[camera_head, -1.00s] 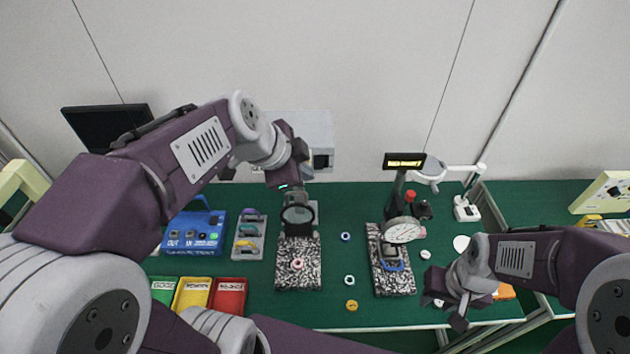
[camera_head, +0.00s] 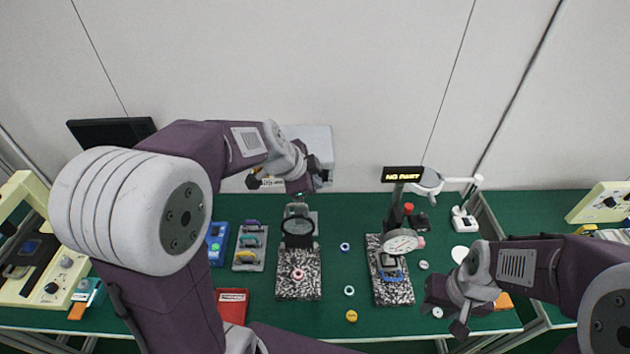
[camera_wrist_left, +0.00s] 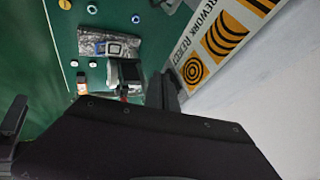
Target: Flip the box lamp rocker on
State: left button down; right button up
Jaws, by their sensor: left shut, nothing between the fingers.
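The pale grey box (camera_head: 318,145) stands against the wall at the back, above the green bench, and I take it as the lamp box. Its rocker cannot be made out; my left gripper covers the lower front of the box. My left gripper (camera_head: 300,182) is shut and empty in front of that lower part. Whether it touches the box cannot be told. In the left wrist view a dark finger (camera_wrist_left: 14,118) shows at the left edge. My right gripper (camera_head: 445,314) is open and empty over the bench's front right.
A rack (camera_head: 250,248) of coloured handles, a red bin (camera_head: 232,304) and small rings lie around. A sign reading REWORK and REJECT (camera_wrist_left: 222,38) shows in the wrist view.

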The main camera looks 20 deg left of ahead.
pick_arm(q)
jog(key=shift+t+b, duration=0.3)
jog(key=shift+b, duration=0.15)
pick_arm(e)
jog(key=shift+f, duration=0.7)
pick_arm(q)
jog(key=shift+w, duration=0.1)
jog(key=shift+r+p, duration=0.45)
jog(key=shift+r, duration=0.35)
pick_arm(e)
jog(key=shift+r, duration=0.4)
